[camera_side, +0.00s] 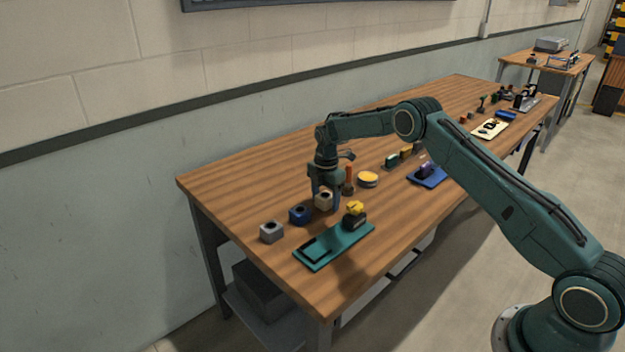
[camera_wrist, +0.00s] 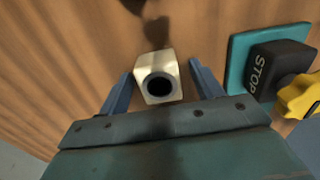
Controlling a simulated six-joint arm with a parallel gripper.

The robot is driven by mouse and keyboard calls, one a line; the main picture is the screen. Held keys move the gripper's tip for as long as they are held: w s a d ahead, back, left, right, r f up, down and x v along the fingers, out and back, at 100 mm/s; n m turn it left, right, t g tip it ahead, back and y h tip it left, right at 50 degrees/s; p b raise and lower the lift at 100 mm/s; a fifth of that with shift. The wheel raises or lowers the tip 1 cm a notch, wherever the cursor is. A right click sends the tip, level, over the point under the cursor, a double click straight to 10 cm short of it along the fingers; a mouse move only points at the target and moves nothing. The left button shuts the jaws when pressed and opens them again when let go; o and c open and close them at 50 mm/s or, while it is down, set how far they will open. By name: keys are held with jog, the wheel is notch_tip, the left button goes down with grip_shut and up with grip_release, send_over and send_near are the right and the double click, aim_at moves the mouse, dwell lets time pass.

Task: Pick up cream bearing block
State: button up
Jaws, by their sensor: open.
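The cream bearing block (camera_side: 323,200) stands on the wooden table, between a blue block and a dark-based item with an orange-red top. In the wrist view the cream block (camera_wrist: 153,66) shows its dark round bore facing the camera. My gripper (camera_side: 324,204) points down over the block. In the wrist view my gripper (camera_wrist: 160,75) is open, with one blue finger on each side of the block. Gaps show between the fingers and the block, so it is not held.
A blue block (camera_side: 300,215) and a grey block (camera_side: 271,232) stand to the left on the table (camera_side: 240,187). A teal plate (camera_side: 318,257) with a black STOP box (camera_wrist: 268,68) and yellow knob (camera_wrist: 299,97) lies nearby. A yellow-topped disc (camera_side: 368,179) sits to the right.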

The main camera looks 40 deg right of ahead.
aim_at(325, 195)
jog(key=shift+c, duration=0.3)
jog(key=c, duration=1.3)
jog(key=shift+r, duration=0.2)
notch_tip(325, 195, up, 20)
jog(key=shift+f, duration=0.15)
